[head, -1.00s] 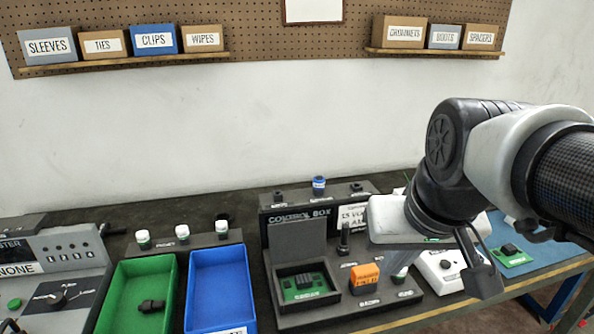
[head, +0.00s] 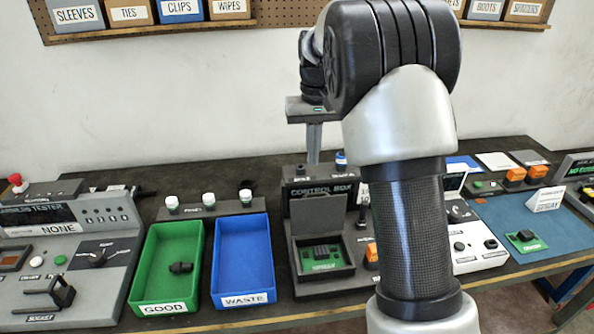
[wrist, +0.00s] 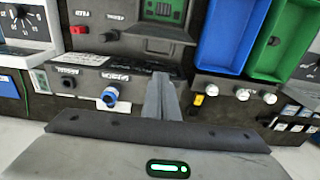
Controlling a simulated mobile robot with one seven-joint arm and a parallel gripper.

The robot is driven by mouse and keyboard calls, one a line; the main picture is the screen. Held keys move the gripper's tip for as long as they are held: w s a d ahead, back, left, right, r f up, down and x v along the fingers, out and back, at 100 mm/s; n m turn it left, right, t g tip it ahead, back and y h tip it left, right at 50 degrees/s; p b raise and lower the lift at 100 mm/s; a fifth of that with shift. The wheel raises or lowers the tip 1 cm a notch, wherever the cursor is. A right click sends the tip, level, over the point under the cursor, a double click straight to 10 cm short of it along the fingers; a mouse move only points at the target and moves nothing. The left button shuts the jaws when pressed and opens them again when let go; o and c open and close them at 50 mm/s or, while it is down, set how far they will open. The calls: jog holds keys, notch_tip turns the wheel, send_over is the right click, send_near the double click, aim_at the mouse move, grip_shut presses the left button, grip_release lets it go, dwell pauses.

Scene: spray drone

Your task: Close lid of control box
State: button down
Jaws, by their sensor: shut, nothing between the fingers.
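The control box (head: 297,284) stands on the bench, right of the blue tray. Its grey lid (head: 318,213) is open and stands up at the back of a compartment holding a green board (head: 322,258). My gripper (head: 313,158) points down, fingers together and empty, above and behind the box's rear label panel. In the wrist view, my shut fingers (wrist: 162,88) reach toward the panel's back edge, beside a blue-ringed knob (wrist: 110,97). The green board (wrist: 162,10) shows at that view's top edge. My arm hides the box's right part in the head view.
A green tray (head: 134,290) holding a dark part and a blue tray (head: 214,298) lie left of the box. White-capped bottles (head: 208,200) stand in a rack behind them. A white device (head: 468,262) stands to the right.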

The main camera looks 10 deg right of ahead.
aim_at(317, 211)
jog(key=f, duration=1)
jog(key=shift+w+f, duration=0.1)
jog(key=shift+w, duration=0.15)
jog(key=shift+b, duration=0.45)
